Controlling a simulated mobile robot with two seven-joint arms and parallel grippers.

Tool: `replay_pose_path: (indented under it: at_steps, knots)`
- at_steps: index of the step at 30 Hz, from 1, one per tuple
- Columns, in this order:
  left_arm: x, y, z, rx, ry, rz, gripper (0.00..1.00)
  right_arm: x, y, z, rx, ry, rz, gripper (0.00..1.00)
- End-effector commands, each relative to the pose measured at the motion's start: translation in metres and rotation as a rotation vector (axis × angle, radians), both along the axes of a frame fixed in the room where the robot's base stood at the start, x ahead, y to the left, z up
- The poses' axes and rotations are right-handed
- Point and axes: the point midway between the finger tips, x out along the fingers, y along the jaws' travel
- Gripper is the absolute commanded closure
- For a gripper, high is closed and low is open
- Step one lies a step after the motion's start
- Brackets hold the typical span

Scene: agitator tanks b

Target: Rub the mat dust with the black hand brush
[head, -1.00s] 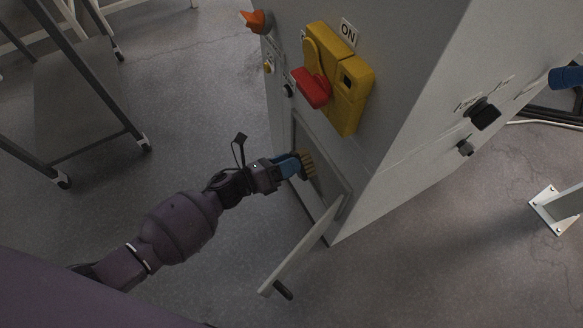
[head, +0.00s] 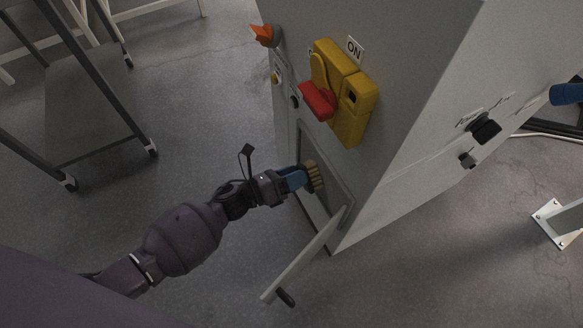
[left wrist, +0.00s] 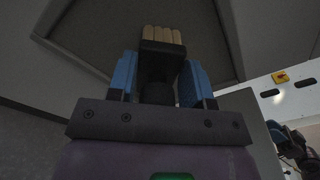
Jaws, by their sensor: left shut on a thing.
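My left gripper (head: 296,178) is shut on the black hand brush (head: 313,177), whose tan bristles point toward the open hatch of the grey cabinet. In the left wrist view the brush (left wrist: 161,47) stands between the two blue fingers (left wrist: 160,82), bristles facing away from me. Beyond it is a dark grey mat-like panel (left wrist: 205,35) in a lighter frame. I cannot tell whether the bristles touch it, and I make out no dust.
The hatch door (head: 300,262) hangs open below the hatch. A yellow switch with a red handle (head: 318,101) sits above on the cabinet (head: 425,90). A wheeled cart (head: 85,100) stands at the left. A dark shape with cables (left wrist: 290,140) at the wrist view's lower right is unclear.

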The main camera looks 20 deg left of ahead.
Motion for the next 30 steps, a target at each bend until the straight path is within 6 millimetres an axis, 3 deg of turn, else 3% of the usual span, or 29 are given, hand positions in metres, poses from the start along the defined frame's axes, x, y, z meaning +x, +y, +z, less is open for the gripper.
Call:
replay_pose_path:
  at_steps: [30]
  knots:
    - [-0.037, -0.041, -0.003, -0.006, 0.008, -0.004, 0.92, 0.002, 0.0, 0.003, 0.0, -0.007, -0.001, 0.61]
